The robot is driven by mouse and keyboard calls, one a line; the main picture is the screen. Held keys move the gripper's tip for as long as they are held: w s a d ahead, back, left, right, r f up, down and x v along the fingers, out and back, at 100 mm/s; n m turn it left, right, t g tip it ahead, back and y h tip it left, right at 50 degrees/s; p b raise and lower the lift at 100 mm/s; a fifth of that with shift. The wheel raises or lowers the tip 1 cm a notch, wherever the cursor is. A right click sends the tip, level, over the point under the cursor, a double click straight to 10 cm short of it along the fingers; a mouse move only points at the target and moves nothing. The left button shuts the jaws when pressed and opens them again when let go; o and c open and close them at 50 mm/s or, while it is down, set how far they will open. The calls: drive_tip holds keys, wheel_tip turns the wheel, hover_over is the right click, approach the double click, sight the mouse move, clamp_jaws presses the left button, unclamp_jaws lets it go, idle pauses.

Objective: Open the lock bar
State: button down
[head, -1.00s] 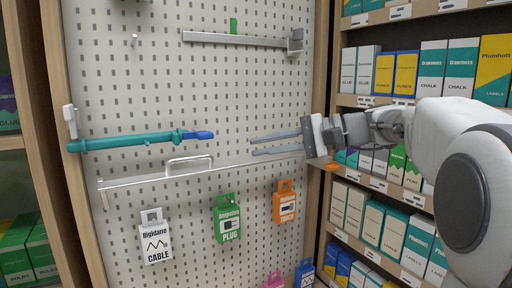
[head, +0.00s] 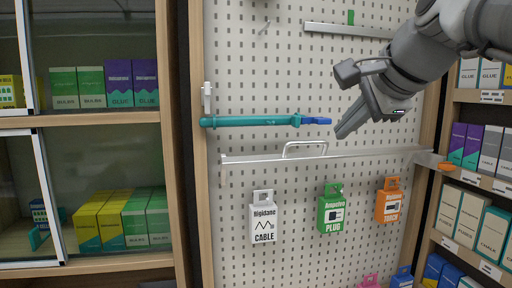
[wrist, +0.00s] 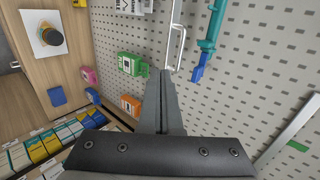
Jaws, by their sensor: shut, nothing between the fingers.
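The lock bar (head: 375,155) is a long pale bar that runs nearly level across the pegboard, in front of the hanging packs. A white loop handle (head: 304,150) stands on its left half. An orange piece (head: 445,166) shows at its right end. My gripper (head: 341,134) is shut and empty. In the head view its tips appear above the bar, just right of the handle. In the wrist view the closed fingers (wrist: 164,76) point toward the handle (wrist: 177,48), with their tips close beside it in the picture. Whether they touch it I cannot tell.
A teal rod with a blue end (head: 260,121) is mounted above the bar's left half. A grey bar (head: 345,29) is higher up. White, green (head: 331,210) and orange packs hang below. Shelves of boxes stand on both sides.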

approach(315, 141)
drive_tip(key=f, duration=0.2)
drive_tip(key=w+a+f, duration=0.2)
drive_tip(key=f, duration=0.1)
drive_tip(key=shift+w+a+f+p, duration=0.15)
drive_tip(key=shift+a+f+p, duration=0.15)
drive_tip(key=shift+p, duration=0.1)
drive_tip(key=shift+w+a+r, duration=0.1)
drive_tip(key=shift+w+a, duration=0.05)
drive_tip(key=shift+w, duration=0.7)
drive_tip(key=shift+r+p, duration=0.15)
drive_tip(key=shift+p, duration=0.3)
